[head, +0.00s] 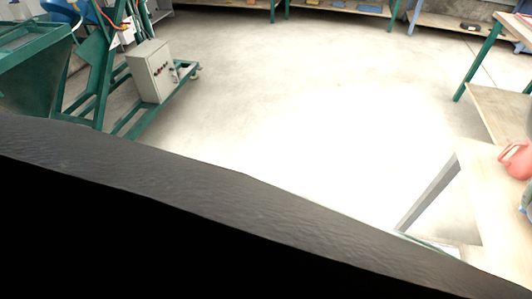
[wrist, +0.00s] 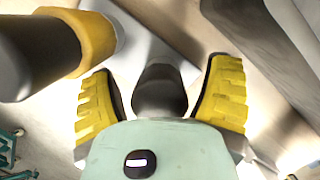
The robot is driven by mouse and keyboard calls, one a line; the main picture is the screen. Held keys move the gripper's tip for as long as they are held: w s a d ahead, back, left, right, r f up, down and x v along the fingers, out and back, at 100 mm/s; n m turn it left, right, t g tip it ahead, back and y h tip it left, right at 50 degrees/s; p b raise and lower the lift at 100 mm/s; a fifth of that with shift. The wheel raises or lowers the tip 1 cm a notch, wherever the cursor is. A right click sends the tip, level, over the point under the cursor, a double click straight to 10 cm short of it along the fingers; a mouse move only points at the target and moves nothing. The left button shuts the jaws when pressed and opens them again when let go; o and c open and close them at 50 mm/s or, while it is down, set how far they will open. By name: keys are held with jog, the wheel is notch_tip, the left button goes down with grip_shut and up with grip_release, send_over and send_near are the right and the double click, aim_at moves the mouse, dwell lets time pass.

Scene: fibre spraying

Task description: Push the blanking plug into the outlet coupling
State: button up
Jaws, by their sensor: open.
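My gripper (wrist: 164,66) is open in the wrist view, its two yellow ridged fingers well apart. A dark grey rounded piece (wrist: 160,88) shows between the fingers, with space on both sides of it. I cannot tell whether it is the blanking plug or a part of my gripper. At the upper left of the wrist view is a dark grey cylinder (wrist: 40,50) with a yellow collar (wrist: 92,42), beside the left finger. I cannot tell for sure whether this is the outlet coupling. Neither plug nor coupling can be made out in the head view.
A green-framed machine (head: 35,60) with a grey control box (head: 152,70) stands at the left of the head view. A bench (head: 485,215) with a red jug (head: 516,160) is at the right. The concrete floor between is clear. A large dark shape blocks the lower part.

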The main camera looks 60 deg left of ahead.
jog(key=shift+c, duration=0.3)
jog(key=c, duration=1.3)
jog(key=shift+o, duration=0.2)
